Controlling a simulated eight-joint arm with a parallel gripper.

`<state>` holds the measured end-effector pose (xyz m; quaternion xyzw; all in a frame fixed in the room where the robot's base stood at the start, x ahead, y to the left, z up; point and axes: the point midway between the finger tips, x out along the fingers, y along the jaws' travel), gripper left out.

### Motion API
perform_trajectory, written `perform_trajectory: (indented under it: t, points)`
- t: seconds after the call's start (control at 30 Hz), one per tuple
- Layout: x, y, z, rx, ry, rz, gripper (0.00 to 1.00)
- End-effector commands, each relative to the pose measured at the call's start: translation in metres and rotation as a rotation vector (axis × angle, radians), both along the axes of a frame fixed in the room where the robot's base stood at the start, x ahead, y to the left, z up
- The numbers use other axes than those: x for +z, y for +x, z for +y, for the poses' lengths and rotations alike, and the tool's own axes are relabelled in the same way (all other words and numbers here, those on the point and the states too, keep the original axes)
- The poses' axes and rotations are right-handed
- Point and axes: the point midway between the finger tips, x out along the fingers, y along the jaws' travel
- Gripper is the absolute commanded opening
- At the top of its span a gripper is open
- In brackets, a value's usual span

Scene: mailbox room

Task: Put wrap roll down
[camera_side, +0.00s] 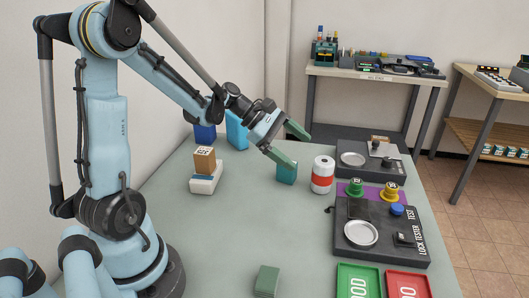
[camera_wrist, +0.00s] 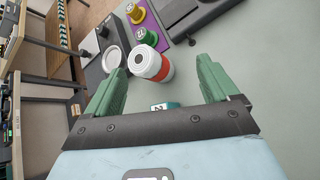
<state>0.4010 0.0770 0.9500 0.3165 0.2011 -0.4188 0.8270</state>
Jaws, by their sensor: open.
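The wrap roll (camera_side: 322,174), white with a red band, stands upright on the grey-green table (camera_side: 235,232), left of the dark lock tester. It also shows in the wrist view (camera_wrist: 150,65), beyond and between my fingers. My gripper (camera_side: 288,143) is open and empty. In the side view its green fingers are above and to the left of the roll, apart from it. In the wrist view (camera_wrist: 156,85) the two fingers are spread wide with nothing between their tips.
A teal block (camera_side: 287,173) stands beside the roll, below my gripper. The lock tester (camera_side: 380,238) has a green knob (camera_side: 356,188) and a yellow knob (camera_side: 389,191) behind it. A green tray (camera_side: 358,281) and a red tray (camera_side: 408,285) are in front. The table's middle is clear.

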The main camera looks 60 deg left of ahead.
Motion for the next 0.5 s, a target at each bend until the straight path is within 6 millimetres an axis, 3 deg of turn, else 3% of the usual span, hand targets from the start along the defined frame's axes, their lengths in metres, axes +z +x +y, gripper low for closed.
perform_trajectory:
  t: [0.03,0.2,0.5]
  points:
    - [0.004,-0.007,-0.015,-0.071,0.103,-0.027,0.88]
    - [0.009,-0.031,-0.044,-0.332,0.475,-0.140,0.88]
    - [0.015,-0.082,-0.072,-0.893,1.112,-0.372,0.88]
